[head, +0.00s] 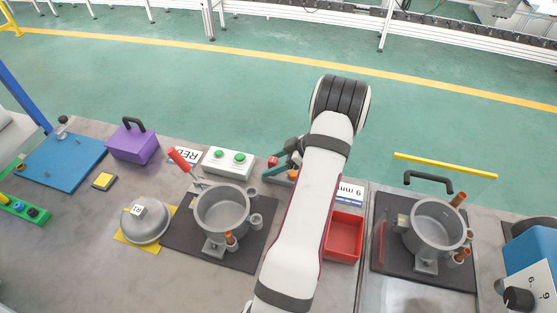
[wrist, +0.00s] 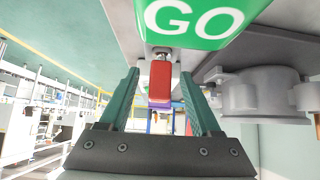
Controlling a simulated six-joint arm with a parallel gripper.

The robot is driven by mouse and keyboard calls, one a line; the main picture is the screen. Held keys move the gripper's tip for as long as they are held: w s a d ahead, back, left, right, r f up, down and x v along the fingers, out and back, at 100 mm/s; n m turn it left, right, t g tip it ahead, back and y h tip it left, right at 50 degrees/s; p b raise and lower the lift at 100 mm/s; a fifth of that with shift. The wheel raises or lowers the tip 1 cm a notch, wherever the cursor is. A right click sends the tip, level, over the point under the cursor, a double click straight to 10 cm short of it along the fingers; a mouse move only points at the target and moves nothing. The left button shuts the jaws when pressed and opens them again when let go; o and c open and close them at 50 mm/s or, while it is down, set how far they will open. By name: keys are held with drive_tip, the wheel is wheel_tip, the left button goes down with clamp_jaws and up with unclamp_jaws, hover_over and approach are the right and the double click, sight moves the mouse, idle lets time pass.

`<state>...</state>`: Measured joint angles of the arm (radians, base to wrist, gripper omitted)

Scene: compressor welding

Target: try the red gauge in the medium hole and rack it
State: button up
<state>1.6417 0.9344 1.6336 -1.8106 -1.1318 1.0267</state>
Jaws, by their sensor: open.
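My gripper (head: 284,160) is above the table behind the near pot, fingers pointing left. In the wrist view my gripper (wrist: 160,95) is open, with a green finger on each side. A red block (wrist: 160,82), which looks like the red gauge's handle, shows between the fingers with a metal part at one end; contact cannot be told. A small red piece (head: 272,161) shows at the fingertips in the head view. The grey pot (head: 222,207) on a dark mat has side stubs; which is the medium hole cannot be told. My arm hides part of the area.
A green GO plate (wrist: 195,18) is close to the fingers. A white box with green buttons (head: 228,162), a red-handled clamp (head: 179,158) and a purple box (head: 133,144) are to the left. A red tray (head: 344,237) and second pot (head: 436,224) are right.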

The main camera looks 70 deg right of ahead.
drive_tip(key=v, duration=1.5)
drive_tip(key=shift+s+r, duration=0.25)
drive_tip(key=shift+r, duration=0.05)
